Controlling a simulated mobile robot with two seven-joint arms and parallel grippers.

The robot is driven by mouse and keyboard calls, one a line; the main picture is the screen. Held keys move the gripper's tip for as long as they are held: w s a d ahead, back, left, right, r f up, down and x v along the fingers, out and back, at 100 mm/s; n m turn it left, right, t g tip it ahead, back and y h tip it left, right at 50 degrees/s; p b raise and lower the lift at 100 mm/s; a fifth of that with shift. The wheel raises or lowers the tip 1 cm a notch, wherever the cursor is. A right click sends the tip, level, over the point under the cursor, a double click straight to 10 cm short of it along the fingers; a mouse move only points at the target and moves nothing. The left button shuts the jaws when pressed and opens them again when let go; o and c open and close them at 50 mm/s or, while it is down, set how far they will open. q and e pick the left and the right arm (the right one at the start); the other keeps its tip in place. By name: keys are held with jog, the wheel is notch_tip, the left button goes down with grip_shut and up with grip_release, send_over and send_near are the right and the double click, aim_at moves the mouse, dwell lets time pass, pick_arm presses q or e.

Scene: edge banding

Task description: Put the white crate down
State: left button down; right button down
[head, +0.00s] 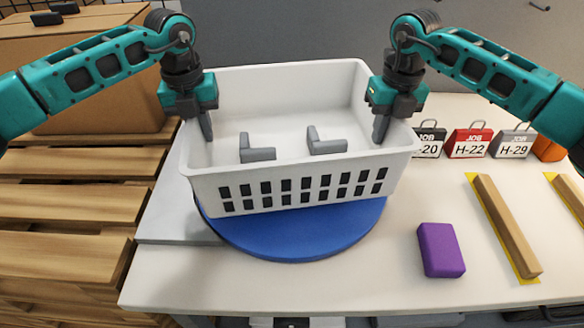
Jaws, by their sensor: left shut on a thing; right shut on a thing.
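The white crate (292,172) is in the middle of the head view, with slotted holes in its front wall. It is over a round blue disc (290,240) on the table; whether it touches the disc I cannot tell. Two grey L-shaped pieces lie inside, one at left (257,154) and one at right (326,146). My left gripper (206,125) is shut on the crate's left wall. My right gripper (381,127) is shut on its right wall. The crate hides much of the disc.
A purple block (441,250) lies right of the disc. A wooden strip (507,225) lies on yellow marking further right. Job tags, including a red one (470,141), stand behind. A wooden pallet (65,235) and cardboard box (85,85) are at left.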

aim_at(207, 148)
pick_arm(q)
jog(key=shift+f, duration=0.1)
pick_arm(e)
jog(key=shift+f, duration=0.1)
